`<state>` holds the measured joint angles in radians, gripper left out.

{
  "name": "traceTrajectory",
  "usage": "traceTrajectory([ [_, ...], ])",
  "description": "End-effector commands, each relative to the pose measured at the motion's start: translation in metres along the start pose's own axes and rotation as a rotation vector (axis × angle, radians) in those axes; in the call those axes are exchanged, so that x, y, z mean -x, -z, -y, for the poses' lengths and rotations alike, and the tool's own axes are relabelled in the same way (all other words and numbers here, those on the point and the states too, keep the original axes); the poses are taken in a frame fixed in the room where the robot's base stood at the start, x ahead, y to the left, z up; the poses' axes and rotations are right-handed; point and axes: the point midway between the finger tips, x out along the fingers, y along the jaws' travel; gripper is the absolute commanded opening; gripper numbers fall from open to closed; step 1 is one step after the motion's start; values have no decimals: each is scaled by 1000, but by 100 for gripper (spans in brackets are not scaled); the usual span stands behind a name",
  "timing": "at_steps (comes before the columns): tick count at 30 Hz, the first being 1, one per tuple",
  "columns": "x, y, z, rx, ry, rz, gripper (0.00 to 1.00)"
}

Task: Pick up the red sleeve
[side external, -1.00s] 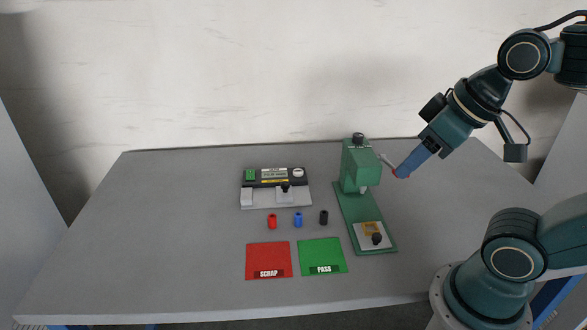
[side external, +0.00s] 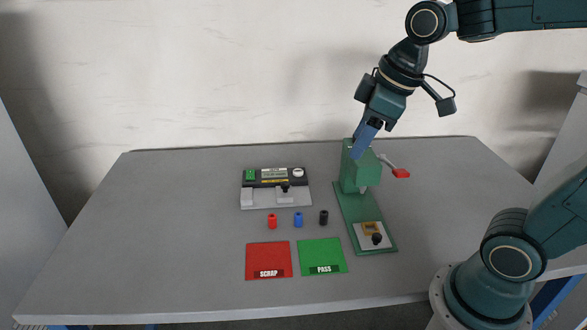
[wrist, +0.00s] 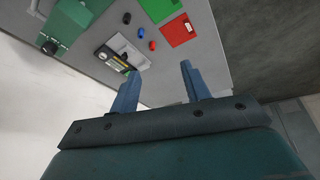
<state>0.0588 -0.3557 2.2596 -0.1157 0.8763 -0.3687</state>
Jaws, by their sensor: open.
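The red sleeve (side external: 272,221) is a small upright cylinder on the grey table, left of the blue sleeve (side external: 298,219) and the black sleeve (side external: 324,217). In the wrist view the red sleeve (wrist: 152,46) lies beyond the fingers, near the red SCRAP mat. My gripper (side external: 358,152) is high at the back, in front of or over the top of the green press in the side view, well away from the sleeves. Its two blue fingers (wrist: 158,82) are apart with nothing between them.
The green press (side external: 355,185) with its red-ended lever (side external: 401,173) stands right of the sleeves. A gauge device (side external: 258,200) sits behind them. The red SCRAP mat (side external: 268,255) and green PASS mat (side external: 320,250) lie in front. The table's left side is clear.

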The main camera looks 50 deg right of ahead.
Motion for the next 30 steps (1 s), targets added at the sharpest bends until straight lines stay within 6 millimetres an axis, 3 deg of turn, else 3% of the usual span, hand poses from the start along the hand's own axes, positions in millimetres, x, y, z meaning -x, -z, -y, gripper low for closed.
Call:
traceTrajectory([
  [14, -67, 66, -38, 346, 122, 66, 47],
  [30, -179, 107, -78, 719, 292, 66, 47],
])
